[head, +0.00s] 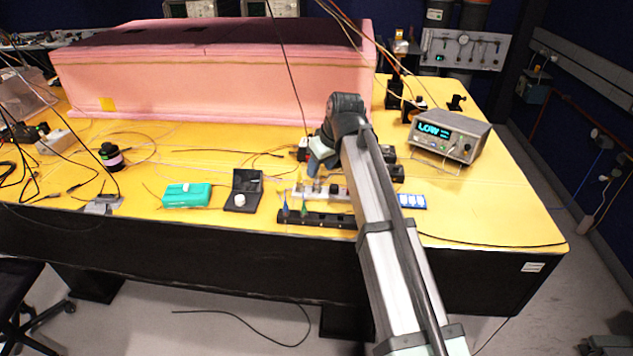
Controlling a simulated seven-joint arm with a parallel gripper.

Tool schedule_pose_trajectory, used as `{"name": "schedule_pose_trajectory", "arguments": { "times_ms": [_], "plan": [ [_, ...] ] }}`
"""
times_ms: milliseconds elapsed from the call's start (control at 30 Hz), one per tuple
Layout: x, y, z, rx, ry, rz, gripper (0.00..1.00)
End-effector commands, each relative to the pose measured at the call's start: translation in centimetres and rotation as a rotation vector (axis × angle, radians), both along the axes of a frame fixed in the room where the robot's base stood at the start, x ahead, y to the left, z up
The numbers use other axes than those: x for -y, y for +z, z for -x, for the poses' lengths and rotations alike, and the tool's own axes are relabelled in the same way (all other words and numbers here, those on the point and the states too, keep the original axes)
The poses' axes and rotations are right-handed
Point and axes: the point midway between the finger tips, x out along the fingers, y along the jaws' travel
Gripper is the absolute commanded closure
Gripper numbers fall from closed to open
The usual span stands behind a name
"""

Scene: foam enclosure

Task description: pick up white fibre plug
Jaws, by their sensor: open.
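My gripper (314,168) hangs at the end of my arm, above the back of the cluster of small parts at the middle of the yellow table. It is small in view; its jaws are open and I see nothing held between them. A black rack (330,221) lies near the table's front edge, with a blue plug (285,210) and a green plug (303,210) upright in it. A white strip (335,194) with metal connectors lies just behind the rack. I cannot surely make out a white fibre plug; my arm hides part of this area.
Left of the rack are an open black case (245,183) with a white round piece and a teal box (174,198). A pink foam enclosure (200,85) fills the back. A display unit (450,135) stands right. Thin cables cross the table; its right front is mostly clear.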

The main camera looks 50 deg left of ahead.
Motion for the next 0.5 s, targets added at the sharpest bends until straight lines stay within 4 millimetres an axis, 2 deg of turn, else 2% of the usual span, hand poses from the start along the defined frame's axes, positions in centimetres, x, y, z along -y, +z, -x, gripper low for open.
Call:
{"name": "schedule_pose_trajectory", "arguments": {
  "times_ms": [233,500],
  "plan": [
    [-0.5,-1.2,-0.2,-0.001,0.0,0.002,0.52],
    [-1.8,-4.3,-0.4,0.0,0.001,0.001,0.52]
  ]
}}
